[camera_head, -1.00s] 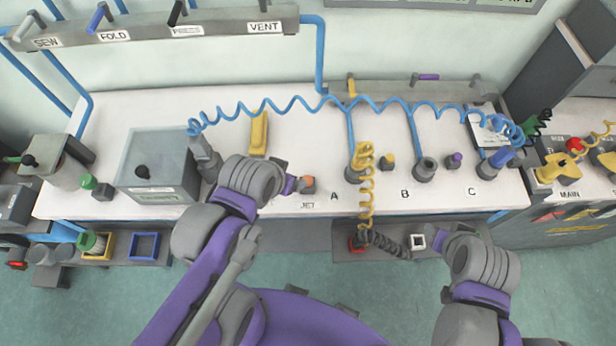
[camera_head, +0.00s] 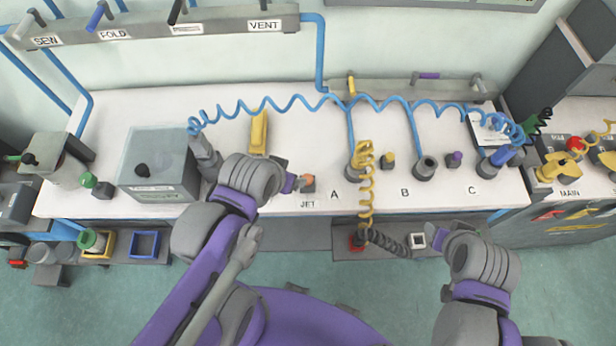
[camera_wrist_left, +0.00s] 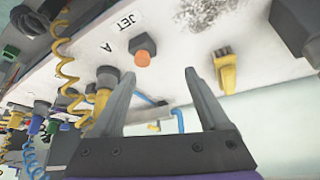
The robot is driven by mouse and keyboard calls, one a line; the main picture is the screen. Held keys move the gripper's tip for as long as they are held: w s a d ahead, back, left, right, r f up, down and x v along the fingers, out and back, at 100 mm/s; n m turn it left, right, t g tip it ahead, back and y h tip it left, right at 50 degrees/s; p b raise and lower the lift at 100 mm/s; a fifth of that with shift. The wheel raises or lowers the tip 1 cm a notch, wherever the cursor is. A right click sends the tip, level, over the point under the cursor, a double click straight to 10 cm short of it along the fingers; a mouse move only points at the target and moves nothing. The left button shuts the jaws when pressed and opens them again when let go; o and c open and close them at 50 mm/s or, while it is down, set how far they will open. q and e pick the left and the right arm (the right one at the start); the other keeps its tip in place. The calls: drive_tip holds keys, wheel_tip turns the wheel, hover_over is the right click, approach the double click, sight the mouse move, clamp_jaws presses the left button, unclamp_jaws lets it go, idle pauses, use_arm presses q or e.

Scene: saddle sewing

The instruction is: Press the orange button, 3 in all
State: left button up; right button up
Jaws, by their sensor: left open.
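The orange button (camera_head: 309,178) sits on a small dark box near the front edge of the white bench, just behind the JET label (camera_head: 307,204). It also shows in the left wrist view (camera_wrist_left: 142,58), standing out from its dark base. My left gripper (camera_head: 291,184) is just left of the button in the head view. In the left wrist view its two fingers (camera_wrist_left: 159,74) are spread and empty, with the button beyond the tips of the fingers. No contact with the button is visible. My right arm is at the lower right, and its gripper's fingers (camera_head: 460,228) are not clear.
A grey box (camera_head: 158,180) stands left of my left arm. A yellow coiled hose (camera_head: 366,185) hangs right of the button, near socket A. A blue coiled hose (camera_head: 290,103) spans the bench. Sockets B and C stand farther right.

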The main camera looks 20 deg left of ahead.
use_arm(q)
clamp_jaws()
idle(0.4)
idle(1.4)
